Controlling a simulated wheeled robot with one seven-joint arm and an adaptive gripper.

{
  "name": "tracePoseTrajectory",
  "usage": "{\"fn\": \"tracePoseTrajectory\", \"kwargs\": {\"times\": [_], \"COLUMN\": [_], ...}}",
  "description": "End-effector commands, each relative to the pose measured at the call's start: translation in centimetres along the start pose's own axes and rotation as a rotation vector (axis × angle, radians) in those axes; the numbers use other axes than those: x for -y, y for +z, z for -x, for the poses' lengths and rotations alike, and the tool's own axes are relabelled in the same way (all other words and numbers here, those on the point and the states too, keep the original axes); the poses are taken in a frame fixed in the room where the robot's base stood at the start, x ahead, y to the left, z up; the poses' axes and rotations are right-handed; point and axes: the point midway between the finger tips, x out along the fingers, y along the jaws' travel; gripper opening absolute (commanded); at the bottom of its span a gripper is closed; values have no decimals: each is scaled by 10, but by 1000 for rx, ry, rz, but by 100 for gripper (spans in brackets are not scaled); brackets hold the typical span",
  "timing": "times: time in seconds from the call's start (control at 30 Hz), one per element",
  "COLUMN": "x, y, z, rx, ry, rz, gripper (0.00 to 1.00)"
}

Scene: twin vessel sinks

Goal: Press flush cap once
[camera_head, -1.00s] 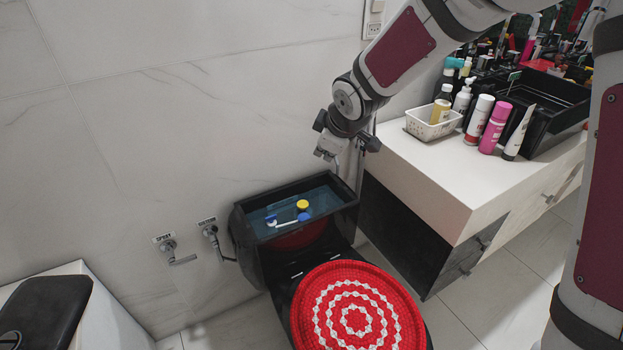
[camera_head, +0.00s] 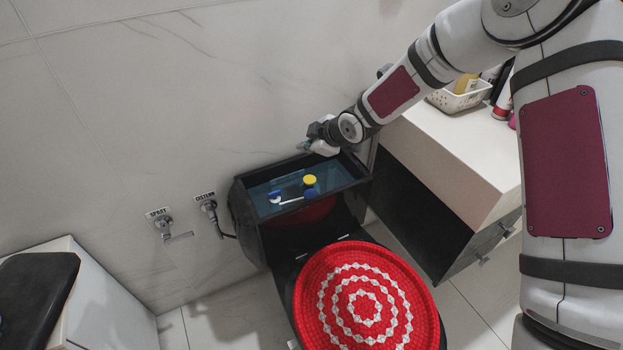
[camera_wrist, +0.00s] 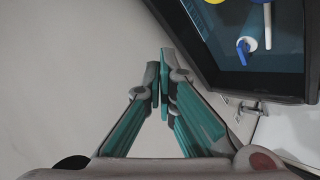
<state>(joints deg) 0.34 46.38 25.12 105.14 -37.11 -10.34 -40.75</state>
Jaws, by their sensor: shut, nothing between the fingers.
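The open black cistern (camera_head: 246,222) stands against the wall with water inside. A round yellow cap (camera_head: 309,180) sits on a blue base in it, beside a white rod (camera_head: 291,201) with a blue piece (camera_head: 274,197) at its left end. I cannot tell for sure which is the flush cap. My gripper (camera_head: 305,146) is at the cistern's back rim, near the wall, behind the yellow cap. In the wrist view the gripper's teal fingers (camera_wrist: 160,75) are together and empty, left of the cistern rim. The yellow cap is cut off at the top edge there (camera_wrist: 214,2).
A red and white round cover (camera_head: 365,300) lies on the toilet. A white counter (camera_head: 450,150) with a basket (camera_head: 460,96) and bottles stands right. Wall valves (camera_head: 165,225) and a hose are left of the cistern. The tiled wall is close behind.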

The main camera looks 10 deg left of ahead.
Motion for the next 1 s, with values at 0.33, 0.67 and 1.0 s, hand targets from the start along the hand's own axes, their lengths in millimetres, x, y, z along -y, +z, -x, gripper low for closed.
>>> {"fn": "tracePoseTrajectory", "kwargs": {"times": [0.33, 0.67, 1.0], "x": [5, 25, 44], "y": [6, 25, 44], "z": [-7, -34, -60], "rx": [1, 1, 1], "ry": [-1, -1, -1], "rz": [-1, -1, 0], "gripper": [0, 0, 0]}}
